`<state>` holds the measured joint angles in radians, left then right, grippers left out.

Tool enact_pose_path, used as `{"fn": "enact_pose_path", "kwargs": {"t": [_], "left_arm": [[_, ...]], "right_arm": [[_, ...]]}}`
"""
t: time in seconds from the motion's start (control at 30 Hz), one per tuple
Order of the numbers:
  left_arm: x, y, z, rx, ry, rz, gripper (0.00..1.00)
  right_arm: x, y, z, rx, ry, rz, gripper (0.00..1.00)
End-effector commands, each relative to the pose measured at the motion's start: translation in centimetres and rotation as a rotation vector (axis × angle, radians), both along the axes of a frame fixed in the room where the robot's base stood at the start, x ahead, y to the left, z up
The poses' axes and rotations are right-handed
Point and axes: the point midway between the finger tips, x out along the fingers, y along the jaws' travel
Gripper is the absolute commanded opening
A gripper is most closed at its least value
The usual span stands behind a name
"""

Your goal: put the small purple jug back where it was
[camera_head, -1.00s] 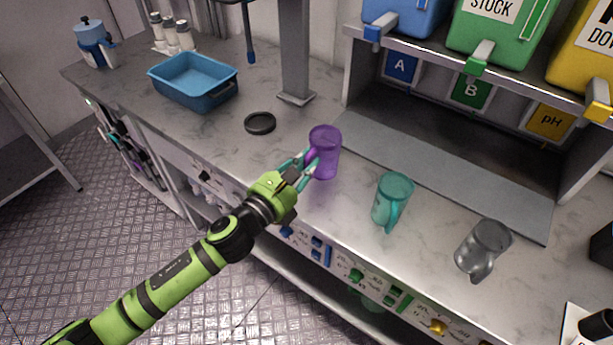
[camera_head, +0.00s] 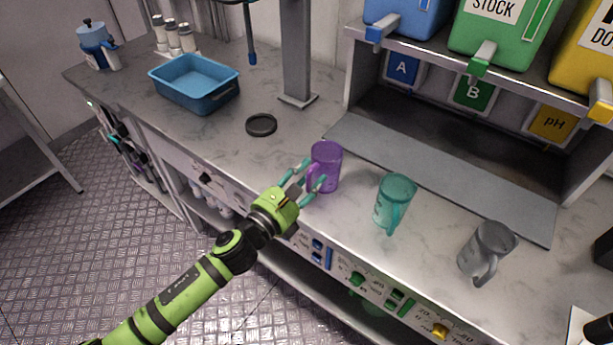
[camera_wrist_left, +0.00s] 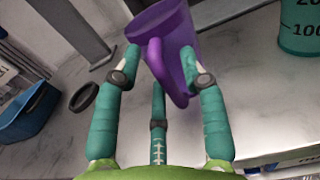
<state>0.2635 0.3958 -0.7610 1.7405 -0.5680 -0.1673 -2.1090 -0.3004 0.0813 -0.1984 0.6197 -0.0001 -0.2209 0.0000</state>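The small purple jug (camera_head: 327,166) stands upright on the grey counter, left of the teal jug (camera_head: 396,202). Its handle faces my left gripper (camera_head: 304,182). In the left wrist view the purple jug (camera_wrist_left: 182,45) is at the top centre, and the fingers of my left gripper (camera_wrist_left: 162,72) are spread on either side of the handle, with a visible gap at the left finger. The right finger looks close to the jug's body; I cannot tell whether it touches. My right gripper is not in view.
A clear grey jug (camera_head: 487,250) stands to the right. A black ring (camera_head: 261,125) and a blue tub (camera_head: 192,84) are to the left, with a grey post (camera_head: 296,50) behind. A rack (camera_head: 352,75) with coloured containers stands at the back right.

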Motion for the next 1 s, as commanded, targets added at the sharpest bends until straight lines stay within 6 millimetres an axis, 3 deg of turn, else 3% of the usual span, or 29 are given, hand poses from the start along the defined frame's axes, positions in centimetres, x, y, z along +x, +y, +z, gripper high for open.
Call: {"fn": "enact_pose_path", "kwargs": {"t": [0.23,0.7,1.0], "left_arm": [[-0.8,0.7,0.1,0.003,0.002,0.001,0.42],[-8.4,6.1,0.1,0.001,0.001,0.001,0.42],[-9.8,7.0,0.4,-0.001,-0.001,0.0,0.42]], "right_arm": [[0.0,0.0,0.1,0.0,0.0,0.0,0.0],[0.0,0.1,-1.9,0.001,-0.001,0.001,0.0],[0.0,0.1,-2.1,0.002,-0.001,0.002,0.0]]}}
